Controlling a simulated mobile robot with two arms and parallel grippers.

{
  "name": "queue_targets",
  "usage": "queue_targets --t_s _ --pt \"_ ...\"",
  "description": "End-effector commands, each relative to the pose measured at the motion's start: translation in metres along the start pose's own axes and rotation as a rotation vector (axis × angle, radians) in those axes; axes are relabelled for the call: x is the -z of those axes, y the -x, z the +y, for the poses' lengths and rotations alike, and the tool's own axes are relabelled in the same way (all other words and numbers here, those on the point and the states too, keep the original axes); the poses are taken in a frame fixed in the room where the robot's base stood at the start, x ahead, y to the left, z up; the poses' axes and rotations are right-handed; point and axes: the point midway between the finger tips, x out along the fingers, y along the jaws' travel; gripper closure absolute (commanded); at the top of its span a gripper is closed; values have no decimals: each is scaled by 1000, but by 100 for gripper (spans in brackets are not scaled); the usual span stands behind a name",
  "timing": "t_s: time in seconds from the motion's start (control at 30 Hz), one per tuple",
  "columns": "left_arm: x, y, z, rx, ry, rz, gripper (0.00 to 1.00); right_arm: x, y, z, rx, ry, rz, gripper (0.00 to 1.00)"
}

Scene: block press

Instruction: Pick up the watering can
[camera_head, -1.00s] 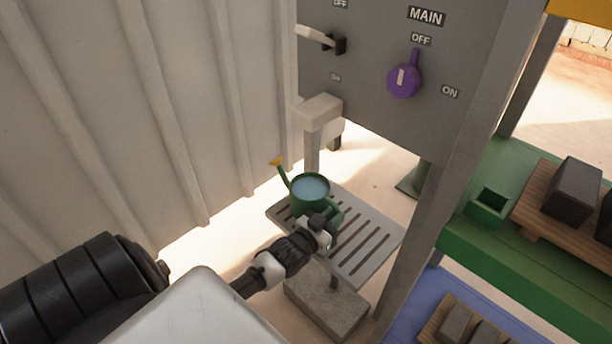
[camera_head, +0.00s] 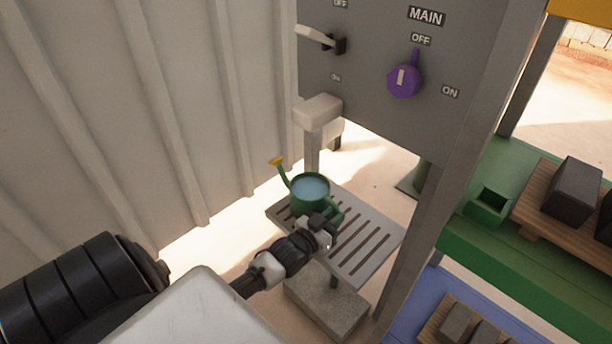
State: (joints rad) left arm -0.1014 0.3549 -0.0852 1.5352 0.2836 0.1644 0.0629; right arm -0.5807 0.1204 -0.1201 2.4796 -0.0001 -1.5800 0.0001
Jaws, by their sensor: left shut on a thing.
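The green watering can (camera_head: 307,200) stands upright on a grey slatted shelf (camera_head: 372,262). Its open top shows light blue water, and its spout with a yellow tip (camera_head: 277,161) points up to the left. My left gripper (camera_head: 325,226) is at the can's near right side, where the green handle is, and is shut on it. The gripper's fingers and part of the handle hide each other. My right gripper is not in view.
A grey panel (camera_head: 385,120) with a white lever (camera_head: 317,36) and a purple knob (camera_head: 404,80) stands behind the shelf. A grey post is to the right, beside a green bench (camera_head: 480,245) with dark blocks. A corrugated wall (camera_head: 150,110) is at left.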

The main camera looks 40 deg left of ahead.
Motion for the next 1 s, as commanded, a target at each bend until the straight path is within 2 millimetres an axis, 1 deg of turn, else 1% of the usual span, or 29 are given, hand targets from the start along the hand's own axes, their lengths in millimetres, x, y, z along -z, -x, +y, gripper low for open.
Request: queue_targets --t_s 0.3,0.47,0.53,0.6,0.67,1.0 --pt "3 -1 0 0 -3 6 100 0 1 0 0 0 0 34" --pt "11 0 0 0 -3 6 100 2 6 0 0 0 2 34" --pt "8 7 0 0 -3 4 100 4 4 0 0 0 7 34" --pt "9 16 0 0 -3 4 100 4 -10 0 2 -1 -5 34" --pt "9 25 0 1 -4 3 100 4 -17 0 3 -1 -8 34" --pt "9 90 0 0 -4 2 100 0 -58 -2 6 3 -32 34"
